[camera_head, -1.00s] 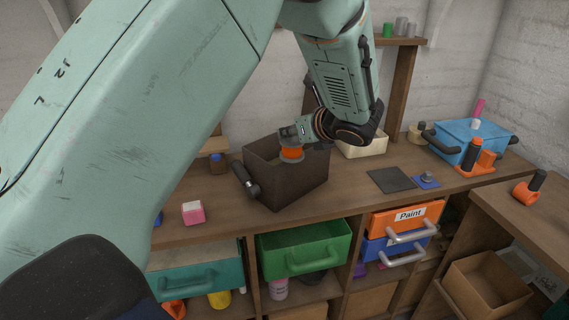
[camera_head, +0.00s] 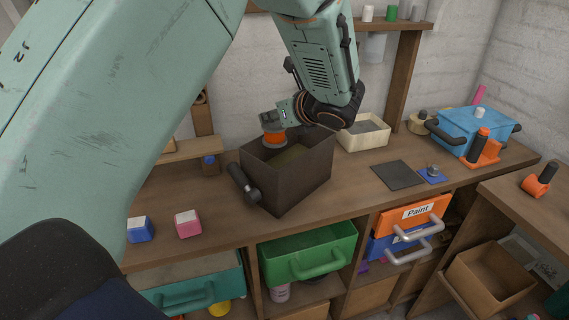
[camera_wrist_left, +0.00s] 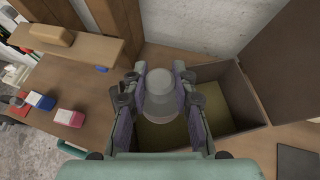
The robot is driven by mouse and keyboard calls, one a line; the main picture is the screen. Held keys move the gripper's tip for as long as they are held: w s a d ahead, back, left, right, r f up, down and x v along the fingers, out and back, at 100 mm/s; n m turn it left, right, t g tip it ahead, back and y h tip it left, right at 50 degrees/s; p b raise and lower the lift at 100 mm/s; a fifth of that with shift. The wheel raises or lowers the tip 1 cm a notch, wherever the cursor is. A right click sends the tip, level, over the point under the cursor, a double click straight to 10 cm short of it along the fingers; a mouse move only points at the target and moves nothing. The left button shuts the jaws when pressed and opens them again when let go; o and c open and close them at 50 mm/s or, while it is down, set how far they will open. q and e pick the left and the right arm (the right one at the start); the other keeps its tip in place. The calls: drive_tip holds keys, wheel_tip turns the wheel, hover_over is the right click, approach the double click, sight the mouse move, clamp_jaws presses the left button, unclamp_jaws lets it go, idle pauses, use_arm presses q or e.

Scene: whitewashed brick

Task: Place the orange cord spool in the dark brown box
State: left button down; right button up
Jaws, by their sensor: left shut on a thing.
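The orange cord spool (camera_head: 274,138) has a grey flange and is held by my left gripper (camera_head: 276,121). The gripper is shut on it, over the opening of the dark brown box (camera_head: 300,180), near the box's back left part. In the left wrist view the spool's grey top (camera_wrist_left: 160,82) sits between the fingers, with the box (camera_wrist_left: 237,92) beneath and to the right. The box is open, with a yellowish floor and a dark handle on its left end. The spool's lower side is partly hidden by the box rim. My right gripper is not in view.
A cream bin (camera_head: 362,137) stands behind the box to the right. A dark flat square (camera_head: 398,175) lies on the bench. Blue (camera_head: 140,230) and pink (camera_head: 188,223) blocks lie left. A green drawer (camera_head: 308,252) is open below.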

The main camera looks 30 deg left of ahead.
sight(282, 138)
use_arm(q)
drive_tip(key=shift+a+f, duration=0.1)
drive_tip(key=f, duration=0.5)
drive_tip(key=shift+d+f, duration=0.25)
drive_tip(key=shift+f, duration=0.4)
drive_tip(key=shift+s+f, duration=0.15)
drive_tip(key=shift+f, duration=0.65)
drive_tip(key=shift+s+f, duration=0.15)
drive_tip(key=shift+f, duration=0.6)
drive_tip(key=shift+w+f, duration=0.1)
drive_tip(key=shift+w, duration=0.1)
drive_tip(key=c, duration=1.3)
unclamp_jaws()
drive_tip(key=shift+o, duration=1.1)
drive_tip(key=shift+s, duration=0.2)
drive_tip(key=shift+w, duration=0.2)
